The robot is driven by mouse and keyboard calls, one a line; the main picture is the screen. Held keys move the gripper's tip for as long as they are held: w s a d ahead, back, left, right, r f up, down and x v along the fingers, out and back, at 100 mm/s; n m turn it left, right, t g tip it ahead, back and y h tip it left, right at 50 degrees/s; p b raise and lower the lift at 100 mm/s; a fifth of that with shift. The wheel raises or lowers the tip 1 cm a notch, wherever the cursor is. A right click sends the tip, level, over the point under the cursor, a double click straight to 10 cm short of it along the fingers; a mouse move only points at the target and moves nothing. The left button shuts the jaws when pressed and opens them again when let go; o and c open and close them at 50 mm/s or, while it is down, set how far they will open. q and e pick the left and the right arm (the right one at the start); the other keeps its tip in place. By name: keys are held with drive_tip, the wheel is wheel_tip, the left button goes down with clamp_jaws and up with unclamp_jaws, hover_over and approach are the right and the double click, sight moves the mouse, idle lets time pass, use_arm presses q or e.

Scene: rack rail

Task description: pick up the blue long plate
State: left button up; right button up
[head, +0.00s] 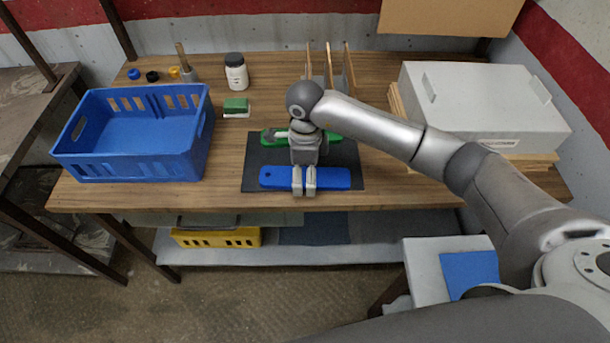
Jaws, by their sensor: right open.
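The blue long plate (334,178) lies flat on a dark mat (254,155) near the front edge of the wooden table. A green long piece (335,138) lies behind on the mat, partly hidden by my right arm. My left gripper is not in view.
A blue crate (130,170) stands at the left. A grey case (480,105) lies at the right on wooden boards. A white jar (236,72), a green-and-white block (236,106) and upright dividers (348,70) stand behind. The table strip between crate and mat is clear.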

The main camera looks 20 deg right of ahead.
drive_tip(key=c, duration=1.2)
drive_tip(key=shift+r, duration=0.1)
drive_tip(key=shift+c, duration=0.4)
drive_tip(key=shift+r, duration=0.1)
